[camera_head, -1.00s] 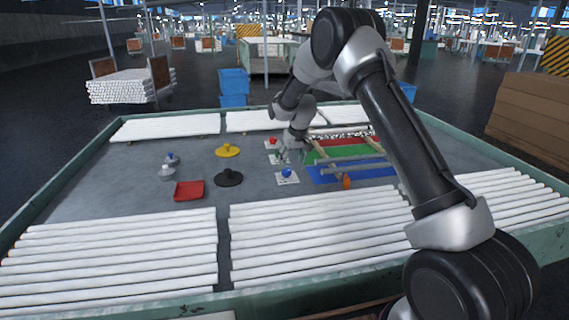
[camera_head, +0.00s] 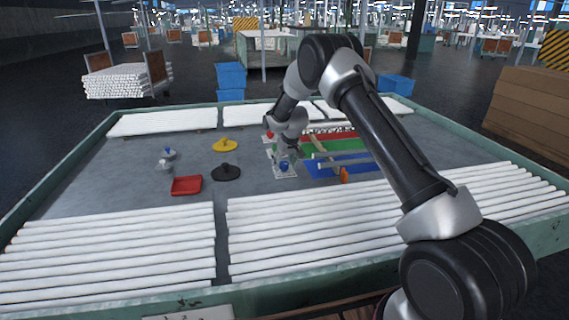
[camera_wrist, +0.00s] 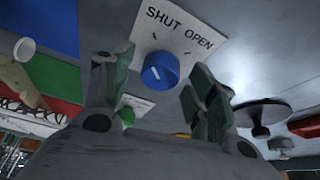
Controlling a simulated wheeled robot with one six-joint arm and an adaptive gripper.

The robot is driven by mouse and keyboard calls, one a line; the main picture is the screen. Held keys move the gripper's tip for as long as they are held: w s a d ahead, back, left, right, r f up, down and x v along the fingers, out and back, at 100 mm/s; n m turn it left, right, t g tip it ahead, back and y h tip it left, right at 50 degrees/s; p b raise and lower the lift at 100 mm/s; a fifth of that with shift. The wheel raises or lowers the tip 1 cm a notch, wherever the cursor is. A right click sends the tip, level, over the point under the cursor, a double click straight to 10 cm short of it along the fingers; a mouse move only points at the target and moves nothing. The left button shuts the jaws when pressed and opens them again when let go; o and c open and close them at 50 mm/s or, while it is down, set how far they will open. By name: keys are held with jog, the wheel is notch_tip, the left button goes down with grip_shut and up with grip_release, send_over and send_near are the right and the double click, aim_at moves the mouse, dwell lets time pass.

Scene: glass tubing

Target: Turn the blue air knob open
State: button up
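The blue air knob (camera_wrist: 160,71) sits on a white plate (camera_wrist: 182,22) printed SHUT and OPEN. A pale mark on the knob's top runs slantwise. In the wrist view my gripper (camera_wrist: 158,80) is open, with one finger on each side of the knob and visible gaps between. I cannot tell how far the fingertips are above the plate. In the head view the blue knob (camera_head: 284,167) shows just below my gripper (camera_head: 286,158), partly covered by it.
A green knob (camera_wrist: 126,115) and a red knob (camera_head: 268,135) stand in line behind. A black disc (camera_head: 226,172), a yellow disc (camera_head: 225,145) and a red tray (camera_head: 187,185) lie to the left. Blue and green mats with rods lie right. White tubes cover the front.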

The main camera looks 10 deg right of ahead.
jog(key=c, duration=0.9)
jog(key=shift+m, duration=0.4)
jog(key=m+h, duration=0.1)
jog(key=m, duration=0.2)
jog(key=shift+a+m+h, duration=0.15)
jog(key=shift+m+h, duration=0.25)
jog(key=m, duration=0.2)
jog(key=m+h, duration=0.1)
jog(key=m, duration=0.1)
jog(key=shift+a+m+g+h, duration=0.1)
jog(key=shift+m+g+h, duration=0.2)
jog(key=shift+g, duration=0.1)
jog(key=m+g+h, duration=0.1)
jog(key=m, duration=0.3)
jog(key=shift+w, duration=0.15)
jog(key=m+g, duration=0.1)
jog(key=m, duration=0.3)
jog(key=shift+a+m+g+h, duration=0.1)
jog(key=shift+m+g+h, duration=0.2)
jog(key=shift+g+h, duration=0.1)
